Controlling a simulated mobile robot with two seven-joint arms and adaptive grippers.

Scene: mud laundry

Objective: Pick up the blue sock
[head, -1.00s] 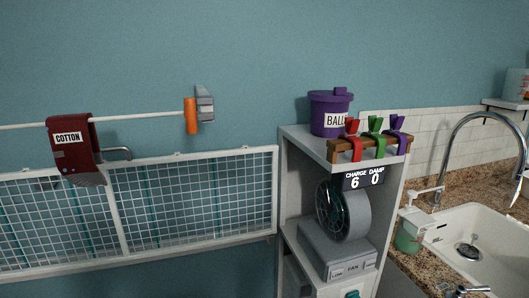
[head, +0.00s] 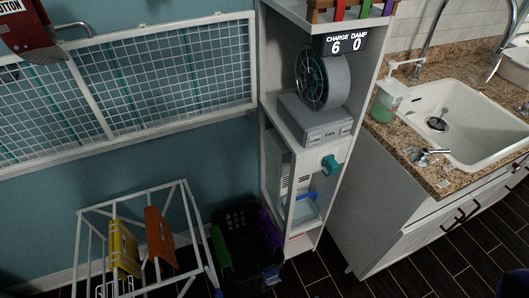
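I cannot make out a blue sock for certain. A dark blue shape (head: 262,281) shows low in front of the black basket (head: 240,218), too dim to identify. Another dark blue shape (head: 515,284) is cut off at the bottom right corner.
A white rack (head: 150,196) at the lower left bears a yellow piece (head: 124,247) and an orange piece (head: 160,238). A white shelf unit (head: 290,160) holds a fan (head: 318,80). The sink counter (head: 400,140) is at the right, with dark floor (head: 425,262) below.

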